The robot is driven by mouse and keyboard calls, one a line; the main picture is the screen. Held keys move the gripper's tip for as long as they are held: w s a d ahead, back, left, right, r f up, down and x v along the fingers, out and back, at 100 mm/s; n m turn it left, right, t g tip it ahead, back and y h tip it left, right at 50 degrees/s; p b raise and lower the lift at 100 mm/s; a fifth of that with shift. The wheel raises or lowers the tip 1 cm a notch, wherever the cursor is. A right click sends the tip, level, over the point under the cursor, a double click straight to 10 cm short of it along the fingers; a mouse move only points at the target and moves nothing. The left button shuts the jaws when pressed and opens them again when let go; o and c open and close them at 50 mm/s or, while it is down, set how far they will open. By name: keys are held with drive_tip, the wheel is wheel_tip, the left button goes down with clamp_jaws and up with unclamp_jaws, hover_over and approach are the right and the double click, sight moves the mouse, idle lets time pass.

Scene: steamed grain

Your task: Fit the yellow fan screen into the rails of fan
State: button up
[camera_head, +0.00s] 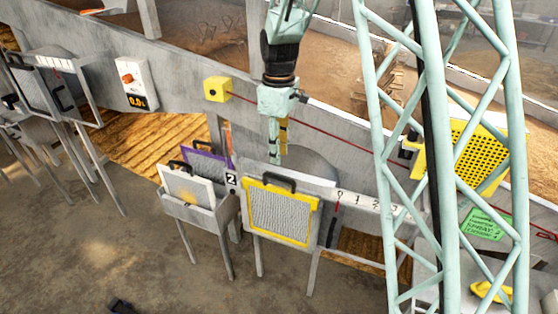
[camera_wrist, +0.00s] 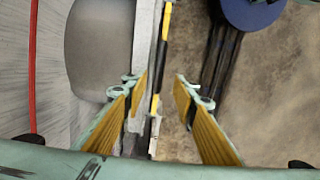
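The yellow fan screen (camera_head: 284,214) stands upright against the front of the grey fan housing (camera_head: 330,184), with its black handle (camera_head: 279,181) on top. I cannot tell how fully it sits in the rails. My gripper (camera_head: 275,158) points down just above and behind the handle in the head view. In the wrist view my gripper (camera_wrist: 163,85) is open. The screen's yellow top edge (camera_wrist: 165,22) and black handle (camera_wrist: 161,58) appear edge-on between the fingers, closer to the left finger. No grip on it shows. The fan's rounded grey body (camera_wrist: 98,45) is at the left.
A grey holder (camera_head: 198,215) left of the fan, by a "2" label, contains a white-framed screen (camera_head: 186,188) and a purple-framed screen (camera_head: 204,160). A numbered scale (camera_head: 370,202) is right of the screen. A yellow perforated panel (camera_head: 474,150) stands far right.

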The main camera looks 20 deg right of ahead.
drive_tip(key=shift+r, duration=0.75)
drive_tip(key=shift+s+r, duration=0.1)
idle(0.4)
drive_tip(key=s+r+m+t, duration=0.2)
drive_tip(key=s+r+m, duration=0.3)
drive_tip(key=s+r, duration=1.4)
drive_tip(key=s+r+m+t, duration=0.2)
drive_tip(key=s+m, duration=0.3)
drive_tip(key=s, duration=2.1)
drive_tip(key=shift+s+r, duration=0.3)
drive_tip(key=shift+s, duration=0.1)
drive_tip(key=shift+a, duration=0.1)
